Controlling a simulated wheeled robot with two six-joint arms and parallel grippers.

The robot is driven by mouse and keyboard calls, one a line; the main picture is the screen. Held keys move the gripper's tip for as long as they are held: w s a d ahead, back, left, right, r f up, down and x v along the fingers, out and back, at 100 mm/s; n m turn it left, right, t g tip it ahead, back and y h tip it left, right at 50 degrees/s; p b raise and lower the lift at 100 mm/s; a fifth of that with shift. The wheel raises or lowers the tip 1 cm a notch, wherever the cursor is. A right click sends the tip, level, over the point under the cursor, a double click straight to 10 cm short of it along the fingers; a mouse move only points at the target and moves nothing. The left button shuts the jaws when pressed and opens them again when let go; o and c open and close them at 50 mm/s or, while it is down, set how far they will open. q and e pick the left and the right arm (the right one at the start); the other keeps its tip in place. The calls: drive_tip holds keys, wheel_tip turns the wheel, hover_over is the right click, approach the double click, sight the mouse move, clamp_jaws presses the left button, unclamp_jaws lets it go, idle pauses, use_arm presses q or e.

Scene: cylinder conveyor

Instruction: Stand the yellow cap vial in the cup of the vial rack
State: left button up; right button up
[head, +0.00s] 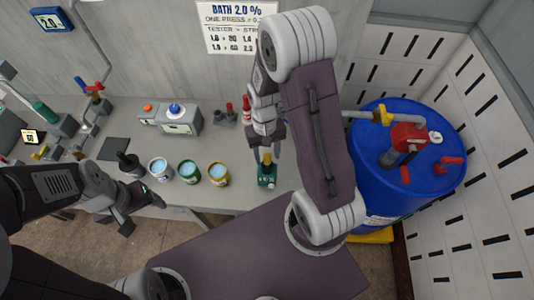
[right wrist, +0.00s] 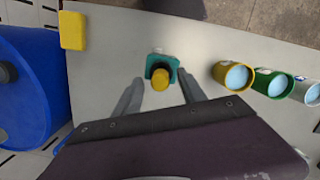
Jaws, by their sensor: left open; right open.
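The yellow-capped vial (head: 267,158) stands in a small teal holder (head: 266,182) with a display at the front edge of the bench. In the right wrist view, its yellow cap (right wrist: 160,79) shows in front of the teal holder (right wrist: 164,61). My right gripper (head: 266,152) is open, its fingers on either side of the cap and apart from it. A small grey stand (head: 222,119) with red-topped pieces is farther back; I cannot tell whether it is the vial rack, and no empty cup is clear. My left gripper (head: 128,202) is open and empty near the bench's front edge.
White (head: 160,169), green (head: 189,172) and yellow (head: 218,174) cans of blue liquid stand left of the holder. A grey instrument (head: 180,121) stands behind them. A blue drum (head: 420,185) is at the right. My right arm hides part of the bench.

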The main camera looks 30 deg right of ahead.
drive_tip(key=shift+w+f, duration=0.1)
drive_tip(key=shift+f, duration=0.9)
drive_tip(key=shift+s, duration=0.3)
drive_tip(key=shift+w, duration=0.1)
clamp_jaws()
drive_tip(key=shift+r+p, duration=3.15)
drive_tip(key=shift+r, duration=0.2)
